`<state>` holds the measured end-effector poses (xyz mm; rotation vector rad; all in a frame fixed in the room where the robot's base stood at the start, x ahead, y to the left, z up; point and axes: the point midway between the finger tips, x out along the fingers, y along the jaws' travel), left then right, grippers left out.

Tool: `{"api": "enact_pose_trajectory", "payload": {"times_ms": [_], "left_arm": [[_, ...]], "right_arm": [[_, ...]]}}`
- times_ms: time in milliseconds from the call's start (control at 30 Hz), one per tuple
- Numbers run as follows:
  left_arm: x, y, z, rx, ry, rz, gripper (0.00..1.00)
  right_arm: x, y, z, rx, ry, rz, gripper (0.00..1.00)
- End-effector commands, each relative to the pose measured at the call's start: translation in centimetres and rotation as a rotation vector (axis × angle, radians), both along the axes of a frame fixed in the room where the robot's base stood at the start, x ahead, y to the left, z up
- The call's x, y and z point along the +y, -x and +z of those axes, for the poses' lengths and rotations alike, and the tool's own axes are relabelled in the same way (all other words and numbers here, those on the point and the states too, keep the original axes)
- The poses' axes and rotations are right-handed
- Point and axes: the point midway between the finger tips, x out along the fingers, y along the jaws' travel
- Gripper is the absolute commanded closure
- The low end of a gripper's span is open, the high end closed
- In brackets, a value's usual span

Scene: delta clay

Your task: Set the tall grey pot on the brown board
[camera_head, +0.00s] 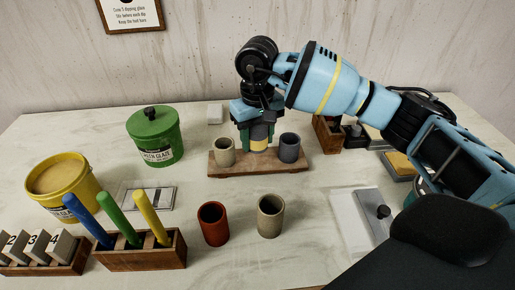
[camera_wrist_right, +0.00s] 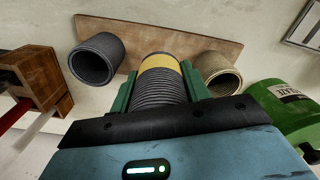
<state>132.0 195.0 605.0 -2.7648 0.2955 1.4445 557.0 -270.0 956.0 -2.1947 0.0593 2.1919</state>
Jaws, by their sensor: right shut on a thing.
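The brown board (camera_head: 226,169) lies at the back middle of the table; it also shows in the right wrist view (camera_wrist_right: 125,30). My right gripper (camera_head: 257,135) points down over it, shut on a tall grey ribbed pot with a yellow band (camera_head: 259,145). In the right wrist view the pot (camera_wrist_right: 160,90) sits between the green fingers. It is upright between a beige pot (camera_head: 224,152) and a dark grey pot (camera_head: 289,148), which both stand on the board. I cannot tell whether the held pot's base touches the board. My left gripper is out of view.
A red pot (camera_head: 213,224) and a beige-grey pot (camera_head: 270,216) stand in front of the board. A green bucket (camera_head: 154,137) and a yellow bucket (camera_head: 63,186) stand left. A wooden rack (camera_head: 138,253) holds coloured handles. A wooden box (camera_head: 326,134) stands right of the board.

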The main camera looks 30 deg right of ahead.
Motion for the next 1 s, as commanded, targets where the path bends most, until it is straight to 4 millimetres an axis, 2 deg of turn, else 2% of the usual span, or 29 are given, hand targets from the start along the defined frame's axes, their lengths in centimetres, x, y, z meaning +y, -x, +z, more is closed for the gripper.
{"api": "enact_pose_trajectory", "payload": {"times_ms": [233, 500, 900, 933, 1000], "left_arm": [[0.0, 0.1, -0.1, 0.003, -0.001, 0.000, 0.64], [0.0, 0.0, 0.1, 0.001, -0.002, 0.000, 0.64], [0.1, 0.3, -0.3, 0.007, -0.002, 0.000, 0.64], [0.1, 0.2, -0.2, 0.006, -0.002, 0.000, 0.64], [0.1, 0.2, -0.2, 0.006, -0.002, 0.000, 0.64]], "right_arm": [[0.0, 0.0, -0.7, 0.001, 0.001, -0.001, 0.74], [0.0, 0.0, -3.8, 0.000, 0.001, -0.001, 0.74], [0.0, 0.0, -4.3, 0.000, 0.001, -0.001, 0.74], [0.0, 0.0, -4.2, 0.000, 0.001, -0.001, 0.50], [0.0, 0.0, -4.2, 0.000, 0.001, -0.001, 0.41]]}}
